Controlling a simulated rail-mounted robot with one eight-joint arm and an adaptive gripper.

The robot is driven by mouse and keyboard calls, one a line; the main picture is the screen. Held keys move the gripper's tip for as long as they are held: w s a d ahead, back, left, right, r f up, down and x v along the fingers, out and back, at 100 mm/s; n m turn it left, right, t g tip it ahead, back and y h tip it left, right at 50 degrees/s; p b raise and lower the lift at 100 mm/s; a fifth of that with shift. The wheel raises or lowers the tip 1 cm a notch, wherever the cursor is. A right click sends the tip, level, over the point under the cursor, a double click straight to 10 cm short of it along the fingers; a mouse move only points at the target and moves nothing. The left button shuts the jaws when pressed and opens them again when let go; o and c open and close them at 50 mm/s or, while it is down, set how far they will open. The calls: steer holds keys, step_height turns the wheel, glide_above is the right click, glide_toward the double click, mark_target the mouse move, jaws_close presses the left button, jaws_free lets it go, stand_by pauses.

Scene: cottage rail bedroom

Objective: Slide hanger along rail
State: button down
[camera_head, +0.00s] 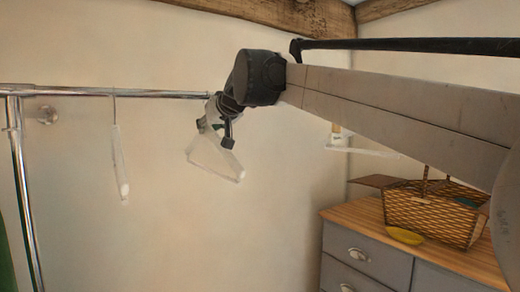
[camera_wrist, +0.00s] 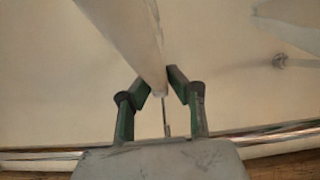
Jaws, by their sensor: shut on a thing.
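A chrome rail (camera_head: 165,94) runs across the left half of the head view; it also crosses the bottom of the wrist view (camera_wrist: 270,148). A white hanger (camera_head: 217,159) hangs tilted under my gripper (camera_head: 217,127). In the wrist view the gripper (camera_wrist: 166,80) is shut on the hanger's white body (camera_wrist: 130,38), one finger on each side, near its thin metal hook (camera_wrist: 166,118). A second white hanger (camera_head: 120,165) hangs to the left, apart from it. A third hanger (camera_head: 375,152) shows partly below my arm. The rail behind my gripper is hidden.
A grey dresser with a wooden top (camera_head: 345,215) stands at lower right, bearing a wicker basket (camera_head: 425,215) and a yellow dish (camera_head: 405,236). A chrome upright (camera_head: 24,190) stands at far left. The rail between the left hanger and my gripper is clear.

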steer(key=s+a+p, duration=0.1)
steer(key=s+a, duration=0.9)
steer(key=a, duration=0.3)
steer(key=shift+a+p, duration=0.3)
stand_by(1.7)
stand_by(0.5)
steer(key=c, duration=1.6)
jaws_free()
steer(key=shift+c, duration=0.2)
steer(key=shift+c, duration=0.4)
steer(key=p+v, duration=0.2)
steer(key=v, duration=1.1)
